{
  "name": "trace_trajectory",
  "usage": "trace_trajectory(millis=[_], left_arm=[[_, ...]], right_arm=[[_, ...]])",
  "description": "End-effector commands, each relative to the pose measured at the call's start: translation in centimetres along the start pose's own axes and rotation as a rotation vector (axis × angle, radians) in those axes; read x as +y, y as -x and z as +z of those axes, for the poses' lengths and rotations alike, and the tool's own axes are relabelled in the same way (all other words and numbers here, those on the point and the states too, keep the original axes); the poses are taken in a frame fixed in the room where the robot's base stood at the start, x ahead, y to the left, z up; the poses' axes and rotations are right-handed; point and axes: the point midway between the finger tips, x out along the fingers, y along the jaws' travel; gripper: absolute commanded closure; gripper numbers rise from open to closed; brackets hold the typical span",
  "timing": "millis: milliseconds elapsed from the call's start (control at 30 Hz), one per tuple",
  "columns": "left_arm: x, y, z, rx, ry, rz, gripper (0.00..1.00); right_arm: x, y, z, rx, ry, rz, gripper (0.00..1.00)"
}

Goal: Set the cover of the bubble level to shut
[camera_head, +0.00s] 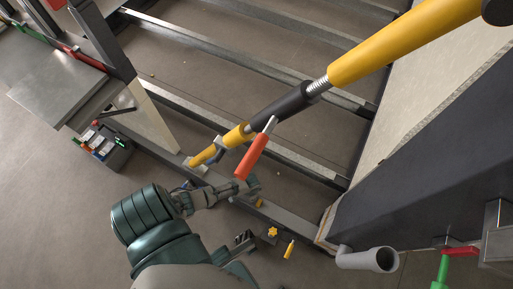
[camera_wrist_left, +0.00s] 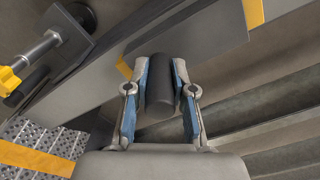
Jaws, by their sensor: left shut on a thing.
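My left gripper (camera_wrist_left: 160,80) has its two blue-padded fingers on either side of a dark, rounded cylinder (camera_wrist_left: 160,98) and is shut on it. In the head view my left gripper (camera_head: 249,188) is beside the lower end of an orange handle (camera_head: 253,156), and the held cylinder cannot be made out there. The orange handle crosses a yellow and black diagonal brace (camera_head: 408,40). I cannot pick out the bubble level or its cover with certainty; whether the dark cylinder belongs to it is unclear. My right gripper is not in view.
A dark frame beam (camera_head: 415,195) runs along the right, with a grey pipe end (camera_head: 368,259) below it. Metal cross rails (camera_head: 200,110) span the floor behind. A grey shelf (camera_head: 58,87) stands at left, above a small box (camera_head: 105,145). The floor at far left is clear.

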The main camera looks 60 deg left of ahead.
Motion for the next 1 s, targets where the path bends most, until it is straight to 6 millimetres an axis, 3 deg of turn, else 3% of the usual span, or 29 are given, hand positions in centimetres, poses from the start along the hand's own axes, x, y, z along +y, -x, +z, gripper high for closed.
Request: trace_trajectory(millis=[267, 300, 367, 767, 1000], left_arm=[[0.0, -0.2, 0.1, -0.002, 0.0, 0.0, 1.0], [0.0, -0.2, 0.1, -0.002, 0.0, 0.0, 0.66], [0.0, -0.2, 0.1, -0.002, 0.0, 0.0, 0.51], [0.0, 0.4, 0.0, 0.002, 0.0, 0.0, 0.51], [-0.1, 4.5, 0.0, 0.004, -0.002, 0.0, 0.51]], right_arm=[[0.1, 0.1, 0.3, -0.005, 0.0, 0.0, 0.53], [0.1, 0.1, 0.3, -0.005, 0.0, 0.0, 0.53], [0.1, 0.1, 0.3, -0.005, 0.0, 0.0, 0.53], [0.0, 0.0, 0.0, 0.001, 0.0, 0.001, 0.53], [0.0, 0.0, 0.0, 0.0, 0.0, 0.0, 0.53]])
